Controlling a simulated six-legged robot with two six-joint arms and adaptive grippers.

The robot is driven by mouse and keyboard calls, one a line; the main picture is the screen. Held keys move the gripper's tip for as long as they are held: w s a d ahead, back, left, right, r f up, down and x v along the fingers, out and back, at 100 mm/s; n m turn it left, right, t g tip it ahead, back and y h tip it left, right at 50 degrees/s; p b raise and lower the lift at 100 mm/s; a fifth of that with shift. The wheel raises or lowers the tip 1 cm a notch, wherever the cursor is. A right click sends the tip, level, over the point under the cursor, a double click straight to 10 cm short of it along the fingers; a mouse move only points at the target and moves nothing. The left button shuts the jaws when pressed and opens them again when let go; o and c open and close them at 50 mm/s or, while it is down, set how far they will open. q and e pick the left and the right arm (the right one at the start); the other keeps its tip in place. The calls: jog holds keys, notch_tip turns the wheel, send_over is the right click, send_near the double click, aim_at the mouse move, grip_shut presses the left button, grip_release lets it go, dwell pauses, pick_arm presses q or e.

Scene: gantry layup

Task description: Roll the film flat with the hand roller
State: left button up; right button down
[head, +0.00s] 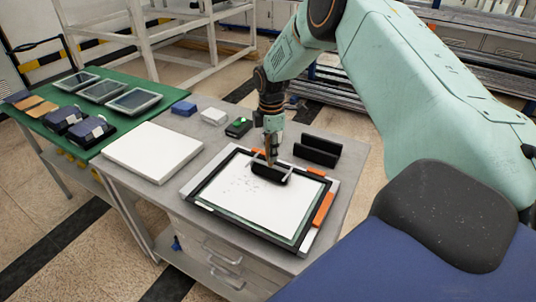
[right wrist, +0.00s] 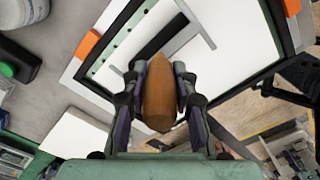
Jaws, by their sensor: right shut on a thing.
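The hand roller (head: 269,173) has a dark cylinder and a light metal frame. My right gripper (head: 271,150) is shut on its wooden handle (right wrist: 160,92), which shows between both fingers in the right wrist view. The roller is over the far part of the white film (head: 245,198); I cannot tell whether it touches. The film lies in a black-edged frame (head: 188,191) on the grey bench. Small dark marks show on the film left of the roller. My left gripper is not in view.
Orange pieces (head: 323,209) sit along the frame's right side. A black cradle (head: 317,150) stands empty behind it. A white slab (head: 152,151) lies to the left, with small blue, white and dark blocks behind. A green table (head: 60,133) holds several tablets.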

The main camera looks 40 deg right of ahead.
jog(key=shift+w+d, duration=0.1)
jog(key=shift+d, duration=0.3)
jog(key=shift+s+a+r+p, duration=0.1)
jog(key=shift+s+a+p, duration=0.15)
jog(key=shift+a, duration=0.25)
jog(key=shift+s+a+p, duration=0.15)
jog(key=shift+a+p, duration=0.2)
jog(key=shift+a, duration=0.15)
jog(key=shift+s+a, duration=0.25)
jog(key=shift+a, duration=0.25)
jog(key=s+a+p, duration=0.4)
jog(key=a, duration=0.6)
jog(key=shift+d+p, duration=0.1)
jog(key=shift+p, duration=0.2)
jog(key=shift+r+p, duration=2)
jog(key=shift+r, duration=0.35)
